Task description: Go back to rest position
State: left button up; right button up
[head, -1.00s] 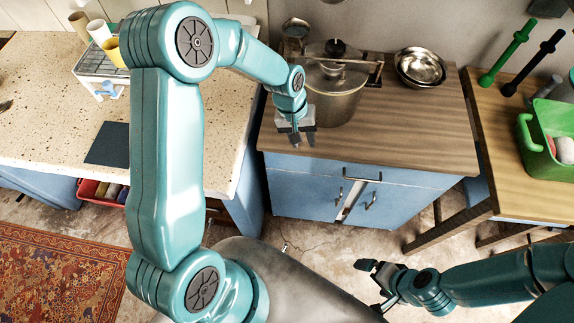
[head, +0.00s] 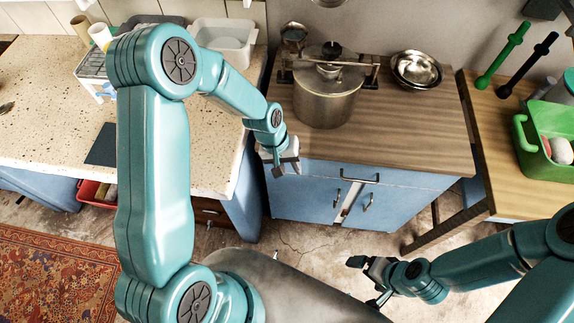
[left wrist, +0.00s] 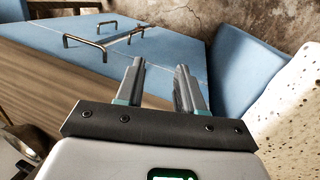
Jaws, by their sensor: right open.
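My left gripper (head: 286,170) hangs in front of the left front corner of the wooden-topped blue cabinet (head: 420,135). In the left wrist view its two fingers (left wrist: 162,88) stand apart with nothing between them, pointing toward the blue cabinet doors and their metal handles. My right gripper (head: 364,282) is low at the right, open and empty above the concrete floor, in front of the cabinet.
A lidded metal pot (head: 325,100) and steel bowls (head: 418,68) stand on the cabinet. A speckled stone counter (head: 50,110) lies left, a wooden table (head: 505,180) with a green bin (head: 535,150) right. Floor between my arms looks clear.

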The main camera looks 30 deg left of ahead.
pick_arm(q)
jog(key=shift+w, duration=0.1)
dwell(0.3)
jog(key=s+d+f+m, duration=0.1)
jog(key=s+d+f, duration=0.2)
jog(key=s, duration=0.4)
jog(key=s+d+f+m, duration=0.1)
jog(key=s+d+f, duration=0.2)
jog(key=s+f, duration=0.2)
jog(key=shift+s+d+h, duration=0.2)
jog(key=shift+s+h, duration=0.1)
jog(key=shift+s, duration=1.35)
